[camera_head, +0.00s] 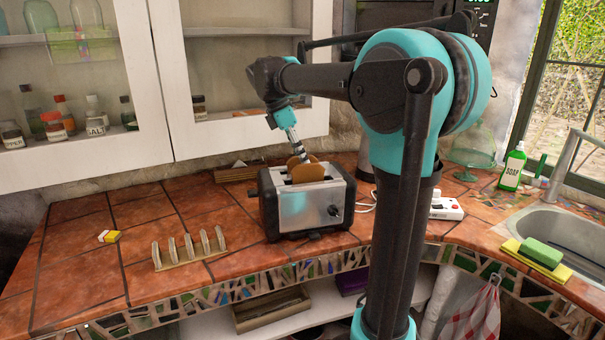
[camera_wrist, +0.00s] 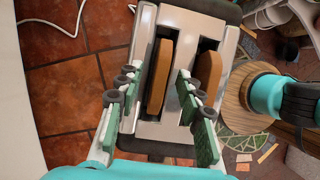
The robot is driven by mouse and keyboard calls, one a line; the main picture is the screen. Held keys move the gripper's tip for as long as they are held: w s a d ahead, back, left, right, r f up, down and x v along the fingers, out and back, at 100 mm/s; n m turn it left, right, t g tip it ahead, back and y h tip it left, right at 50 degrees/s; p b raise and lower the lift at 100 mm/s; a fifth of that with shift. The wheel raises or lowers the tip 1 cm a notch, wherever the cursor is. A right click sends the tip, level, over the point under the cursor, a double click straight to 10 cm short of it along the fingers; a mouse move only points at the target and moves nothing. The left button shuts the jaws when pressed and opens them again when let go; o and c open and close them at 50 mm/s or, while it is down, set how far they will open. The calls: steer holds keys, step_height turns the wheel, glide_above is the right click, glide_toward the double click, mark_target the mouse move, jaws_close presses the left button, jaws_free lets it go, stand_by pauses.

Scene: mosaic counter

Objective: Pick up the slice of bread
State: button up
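Two brown slices of bread stand upright in the slots of a silver and black toaster (camera_head: 298,207) on the tiled counter. In the wrist view one slice (camera_wrist: 160,75) is in the left slot and another slice (camera_wrist: 208,72) in the right slot. In the head view the near slice (camera_head: 308,173) sticks out of the top. My gripper (camera_wrist: 157,82) is open and points down over the toaster. Its two green-padded fingers are on either side of the left slice, with gaps showing. In the head view the gripper (camera_head: 300,153) is partly hidden by the bread.
A toast rack (camera_head: 188,260) stands left of the toaster, with a small yellow and white item (camera_head: 109,236) beyond it. A white socket block (camera_head: 446,208) lies right. Cabinet doors (camera_head: 250,75) rise behind. The counter's left part is mostly clear.

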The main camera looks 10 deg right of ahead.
steer(key=shift+d+f, duration=0.25)
steer(key=shift+f, duration=0.4)
steer(key=shift+c, duration=0.6)
steer(key=c, duration=0.7)
steer(key=shift+r, duration=0.1)
